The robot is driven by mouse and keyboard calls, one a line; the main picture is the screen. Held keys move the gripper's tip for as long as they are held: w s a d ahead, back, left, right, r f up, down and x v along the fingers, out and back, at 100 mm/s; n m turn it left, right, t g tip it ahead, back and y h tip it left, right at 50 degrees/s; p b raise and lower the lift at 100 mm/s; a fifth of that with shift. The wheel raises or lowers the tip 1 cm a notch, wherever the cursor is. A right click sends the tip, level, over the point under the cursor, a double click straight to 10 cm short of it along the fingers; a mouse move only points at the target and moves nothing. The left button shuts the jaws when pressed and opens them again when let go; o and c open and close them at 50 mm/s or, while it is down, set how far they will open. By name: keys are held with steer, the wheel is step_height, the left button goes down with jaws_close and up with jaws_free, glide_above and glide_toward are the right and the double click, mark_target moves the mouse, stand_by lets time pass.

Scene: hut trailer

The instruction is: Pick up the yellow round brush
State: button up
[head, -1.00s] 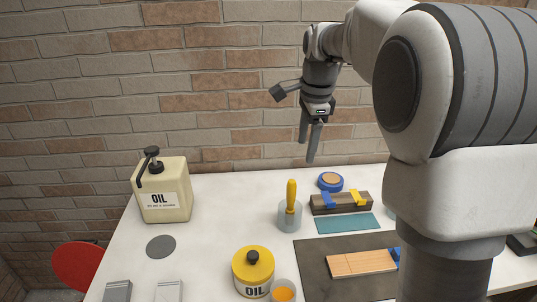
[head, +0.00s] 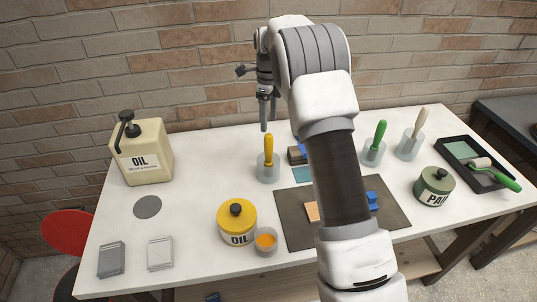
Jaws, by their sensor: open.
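The yellow round brush (head: 268,150) stands handle up in a clear cup (head: 267,172) near the middle of the white table. Its bristle end is down inside the cup. My gripper (head: 265,112) hangs above and slightly behind the brush handle, pointing down, with its fingers apart from the brush. It holds nothing that I can see, and the gap between the fingers is hard to make out from this side.
A cream oil can (head: 142,155) stands at the left, a yellow oil tin (head: 237,225) and an orange-filled cup (head: 264,241) in front. Cups with a green brush (head: 376,140) and a beige brush (head: 415,130) stand right. My arm hides part of the dark mat (head: 290,220).

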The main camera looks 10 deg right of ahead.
mark_target(269, 146)
step_height(269, 146, down, 12)
steer(key=shift+a+r+p, duration=0.1)
steer(key=shift+r+p, duration=0.1)
steer(key=shift+p, duration=0.95)
jaws_close()
